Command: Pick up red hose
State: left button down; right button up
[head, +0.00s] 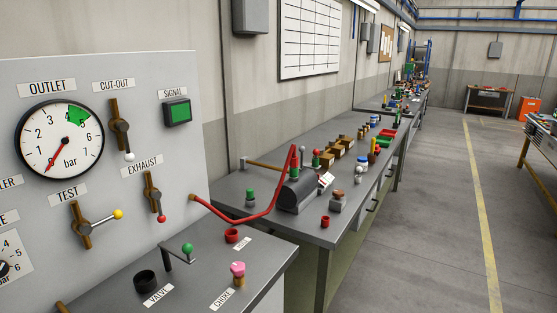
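The red hose (270,209) starts at a fitting on the lower right edge of the grey panel (150,80). It sags in a curve over the back of the bench, then rises to an upper end near a dark cylinder (297,194). I cannot tell whether that upper end is attached to anything. Neither of my grippers is in view.
The panel carries a gauge (62,139) and levers, including the red-tipped exhaust lever (153,196). In front, a bench top (215,268) holds a green-knobbed valve lever (180,254) and a pink knob (238,269). A long cluttered workbench recedes behind; the floor (420,230) at right is clear.

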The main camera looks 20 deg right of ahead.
aim_at(294, 162)
jog(key=l+u, duration=0.1)
jog(key=u, duration=0.4)
jog(key=i+l+u, duration=0.1)
jog(key=l+u, duration=0.3)
jog(key=l, duration=0.3)
jog(key=l+u, duration=0.4)
jog(key=l, duration=0.35)
